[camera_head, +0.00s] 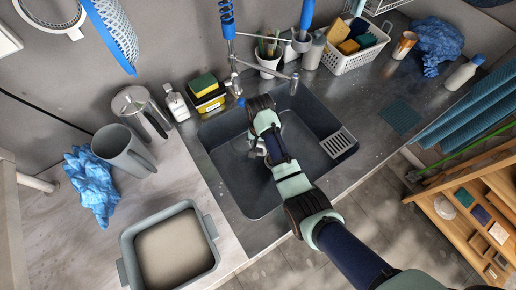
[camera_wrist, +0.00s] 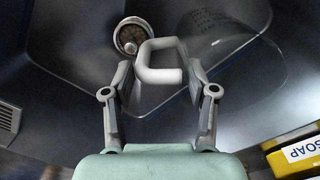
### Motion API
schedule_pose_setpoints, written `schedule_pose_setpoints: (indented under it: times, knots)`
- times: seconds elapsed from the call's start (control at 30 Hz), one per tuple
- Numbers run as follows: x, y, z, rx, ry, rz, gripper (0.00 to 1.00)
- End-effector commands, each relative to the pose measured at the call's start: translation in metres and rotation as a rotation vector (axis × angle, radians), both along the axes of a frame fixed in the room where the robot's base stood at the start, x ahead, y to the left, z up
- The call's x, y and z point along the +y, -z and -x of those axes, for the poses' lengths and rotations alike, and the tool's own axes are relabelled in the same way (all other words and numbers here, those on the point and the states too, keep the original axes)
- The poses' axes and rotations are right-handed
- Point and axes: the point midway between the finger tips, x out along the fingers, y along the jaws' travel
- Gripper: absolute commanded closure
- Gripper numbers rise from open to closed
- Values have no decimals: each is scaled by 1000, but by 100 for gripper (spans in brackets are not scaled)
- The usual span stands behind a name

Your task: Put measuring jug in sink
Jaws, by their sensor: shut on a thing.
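My gripper (camera_wrist: 160,85) is shut on the pale handle (camera_wrist: 160,62) of the measuring jug (camera_wrist: 222,48). The jug is clear, with faint printed markings, and its see-through body lies beyond the fingers to the upper right in the wrist view. The sink (camera_head: 225,172) is a dark grey basin set in the metal counter. In the head view my gripper (camera_head: 256,150) reaches down within the sink's outline, and my arm hides most of the jug. I cannot tell whether the jug touches the sink floor. The round drain (camera_wrist: 130,37) shows beside the handle.
A faucet (camera_head: 235,75) stands behind the sink. Soap and sponges (camera_head: 207,92), a white basket (camera_head: 352,50) and a plant pot (camera_head: 268,60) line the back.

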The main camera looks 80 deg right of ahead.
Motion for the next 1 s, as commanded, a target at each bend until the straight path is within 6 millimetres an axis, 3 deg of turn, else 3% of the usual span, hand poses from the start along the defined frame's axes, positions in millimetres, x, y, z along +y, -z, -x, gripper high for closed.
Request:
schedule_pose_setpoints:
  times: [0.03,0.1,0.4,0.6,1.0]
  knots:
    - [0,18,0,1,0,-2,98]
    - [0,32,0,1,0,-2,98]
    - [0,48,0,-1,0,1,98]
    - [0,84,0,0,0,-1,98]
    - [0,91,0,-1,0,1,98]
